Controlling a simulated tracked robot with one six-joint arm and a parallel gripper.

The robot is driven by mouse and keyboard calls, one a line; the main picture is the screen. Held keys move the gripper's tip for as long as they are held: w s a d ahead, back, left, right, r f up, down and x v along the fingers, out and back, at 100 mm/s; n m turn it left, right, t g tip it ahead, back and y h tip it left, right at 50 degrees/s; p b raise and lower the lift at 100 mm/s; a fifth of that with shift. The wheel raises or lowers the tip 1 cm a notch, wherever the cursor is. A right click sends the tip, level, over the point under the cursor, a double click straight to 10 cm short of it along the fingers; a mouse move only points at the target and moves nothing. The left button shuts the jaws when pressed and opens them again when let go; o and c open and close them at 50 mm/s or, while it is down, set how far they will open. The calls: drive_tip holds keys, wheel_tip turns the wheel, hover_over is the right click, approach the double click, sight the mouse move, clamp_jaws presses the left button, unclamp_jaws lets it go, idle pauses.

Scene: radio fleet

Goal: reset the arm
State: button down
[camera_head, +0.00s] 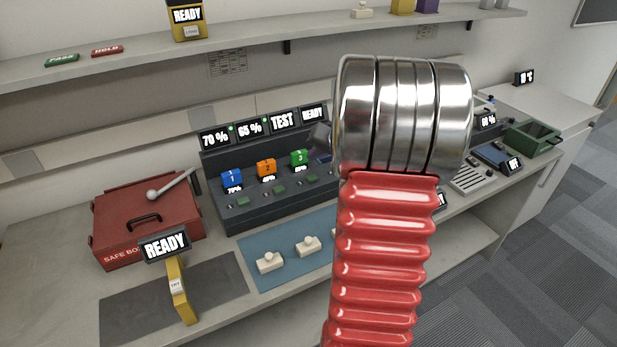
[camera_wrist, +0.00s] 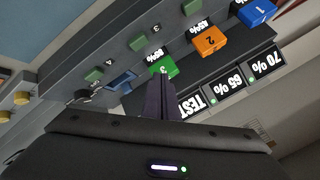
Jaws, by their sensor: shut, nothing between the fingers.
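My arm, with a red ribbed sleeve and steel bands, rises through the right half of the head view and hides part of the bench. In the wrist view my gripper (camera_wrist: 158,98) has its dark fingers together, with nothing between them. It hangs over the dark charger rack (camera_head: 260,205), close to the green block 3 (camera_wrist: 163,66); I cannot tell if they touch. The blue block 1 (camera_head: 232,178), orange block 2 (camera_head: 266,167) and green block (camera_head: 299,158) sit in the rack. The wrist view shows the rack upside down.
Left of the rack stands a red safe box (camera_head: 147,215). In front are a yellow radio with a READY sign (camera_head: 178,290) on a grey mat and a blue mat (camera_head: 290,283) with small white pieces. A shelf (camera_head: 255,45) runs above. A green tray (camera_head: 532,138) stands at the right.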

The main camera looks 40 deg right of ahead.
idle(0.4)
drive_tip(key=s+a+f+n+g+y, duration=0.1)
drive_tip(key=s+a+g, duration=0.15)
drive_tip(key=a, duration=0.55)
drive_tip(key=s+a+f+g+y, duration=0.1)
drive_tip(key=s+a+y, duration=0.1)
drive_tip(key=s+a, duration=0.35)
drive_tip(key=s+a+r+n, duration=0.3)
drive_tip(key=s+a, duration=0.1)
drive_tip(key=a, duration=0.6)
drive_tip(key=s+a+r+n, duration=0.3)
drive_tip(key=s+a+n, duration=0.1)
drive_tip(key=a, duration=0.5)
drive_tip(key=s+a+r+n+h, duration=0.1)
drive_tip(key=s+a+r+n, duration=0.2)
drive_tip(key=a, duration=0.7)
drive_tip(key=shift+s+a+r, duration=0.25)
drive_tip(key=shift+s+a, duration=0.05)
drive_tip(key=shift+s, duration=0.25)
